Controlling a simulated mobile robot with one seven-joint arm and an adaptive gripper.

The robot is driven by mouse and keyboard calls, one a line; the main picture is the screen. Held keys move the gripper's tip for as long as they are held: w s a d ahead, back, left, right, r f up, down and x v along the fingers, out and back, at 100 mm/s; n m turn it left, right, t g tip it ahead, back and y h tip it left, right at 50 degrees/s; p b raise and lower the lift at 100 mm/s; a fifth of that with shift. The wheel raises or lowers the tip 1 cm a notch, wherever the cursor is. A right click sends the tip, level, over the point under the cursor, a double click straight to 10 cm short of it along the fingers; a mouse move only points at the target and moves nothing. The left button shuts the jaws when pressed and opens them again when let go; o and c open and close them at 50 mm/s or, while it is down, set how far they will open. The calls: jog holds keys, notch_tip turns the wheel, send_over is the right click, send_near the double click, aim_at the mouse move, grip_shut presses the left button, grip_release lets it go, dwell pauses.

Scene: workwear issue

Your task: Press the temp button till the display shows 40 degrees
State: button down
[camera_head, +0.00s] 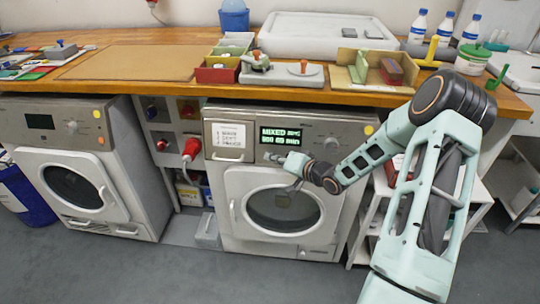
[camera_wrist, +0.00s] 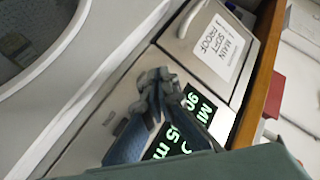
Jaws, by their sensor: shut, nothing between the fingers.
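The right-hand washing machine (camera_head: 229,172) has a lit green-on-black display (camera_head: 281,136) on its upper panel. It reads MIXED with a temperature too small to read surely, above a line ending in min. My gripper (camera_head: 272,157) is in front of the panel just below the display, shut and empty. In the wrist view my gripper (camera_wrist: 156,78) covers part of the display (camera_wrist: 200,106). I cannot tell whether the fingertips touch the panel. The temp button is not clearly seen; a small dark mark (camera_wrist: 109,117) shows on the panel beside the fingers.
A drawer with a white label (camera_head: 229,135) is left of the display. A round door (camera_head: 284,209) is below. A wooden worktop (camera_head: 330,92) with trays and bottles overhangs the machine. Another machine (camera_head: 75,185) stands left, and a shelf trolley (camera_head: 470,190) right.

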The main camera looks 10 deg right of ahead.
dwell(0.5)
jog(key=shift+s+a+r+p, duration=0.25)
jog(key=shift+s+p, duration=0.1)
jog(key=shift+s, duration=0.25)
jog(key=shift+s+a+r+p, duration=0.25)
jog(key=shift+s, duration=0.5)
jog(key=shift+s+a+r+p, duration=0.2)
jog(key=shift+s+r+p, duration=0.05)
jog(key=shift+s, duration=0.5)
jog(key=shift+s+a+r+p, duration=0.25)
jog(key=shift+s, duration=0.5)
